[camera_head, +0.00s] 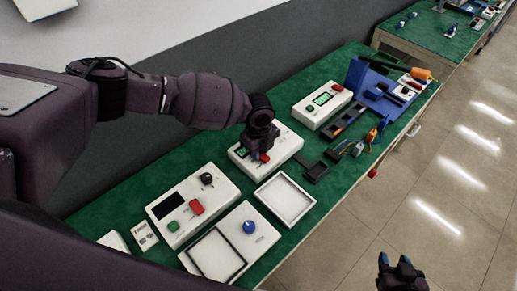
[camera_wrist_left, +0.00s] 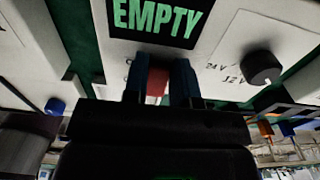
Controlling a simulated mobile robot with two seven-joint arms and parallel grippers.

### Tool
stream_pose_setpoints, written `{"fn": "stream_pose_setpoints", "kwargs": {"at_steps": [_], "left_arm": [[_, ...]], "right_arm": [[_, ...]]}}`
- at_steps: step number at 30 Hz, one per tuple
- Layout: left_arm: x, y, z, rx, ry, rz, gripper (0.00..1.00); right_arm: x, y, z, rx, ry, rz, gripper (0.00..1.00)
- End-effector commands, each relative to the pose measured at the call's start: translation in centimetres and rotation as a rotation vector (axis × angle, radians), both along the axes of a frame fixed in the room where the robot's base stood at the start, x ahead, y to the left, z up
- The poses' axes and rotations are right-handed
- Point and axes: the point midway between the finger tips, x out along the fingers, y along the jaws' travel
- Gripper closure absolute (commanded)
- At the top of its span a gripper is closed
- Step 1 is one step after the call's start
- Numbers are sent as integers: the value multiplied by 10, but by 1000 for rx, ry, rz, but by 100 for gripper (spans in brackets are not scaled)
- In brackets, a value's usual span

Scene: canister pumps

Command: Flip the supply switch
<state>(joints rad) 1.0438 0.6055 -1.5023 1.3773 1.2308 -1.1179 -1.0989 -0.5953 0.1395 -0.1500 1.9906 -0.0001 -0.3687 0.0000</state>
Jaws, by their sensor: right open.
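The supply box (camera_head: 284,144) is a white unit on the green bench, with a red switch (camera_head: 265,157) on its top. In the left wrist view its display (camera_wrist_left: 157,20) reads EMPTY, and a black knob (camera_wrist_left: 260,68) sits by the marks 24 V and 12 V. My left gripper (camera_head: 258,152) points down over this box. In the left wrist view its two fingers (camera_wrist_left: 160,88) stand on either side of the red switch (camera_wrist_left: 157,82); whether they press on it I cannot tell. My right gripper (camera_head: 401,270) is open and empty, low over the floor side.
A white unit with red and green buttons (camera_head: 180,215) and a blue-knob unit (camera_head: 249,227) stand at the near left. A white tray (camera_head: 309,211) lies in front of the box. A green-display unit (camera_head: 322,112) and blue fixture (camera_head: 362,80) stand farther right.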

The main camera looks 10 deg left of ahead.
Motion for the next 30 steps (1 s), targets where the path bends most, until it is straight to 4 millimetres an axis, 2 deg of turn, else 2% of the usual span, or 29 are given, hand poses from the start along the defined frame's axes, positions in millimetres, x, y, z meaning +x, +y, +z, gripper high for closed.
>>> {"fn": "stream_pose_setpoints", "kwargs": {"at_steps": [1,2,7,20,30], "left_arm": [[0,0,0,0,0,0,93],[0,0,0,0,0,0,98],[-1,-1,2,16,-8,0,98],[-5,-6,6,214,-138,-2,98],[-5,-6,4,246,-162,-1,98]], "right_arm": [[-1,0,-1,0,2,0,57],[-2,0,-1,0,3,0,57],[-5,-1,2,-1,9,-3,57],[-4,-2,37,-4,0,-1,57],[-5,-3,34,-4,8,-1,57]]}}
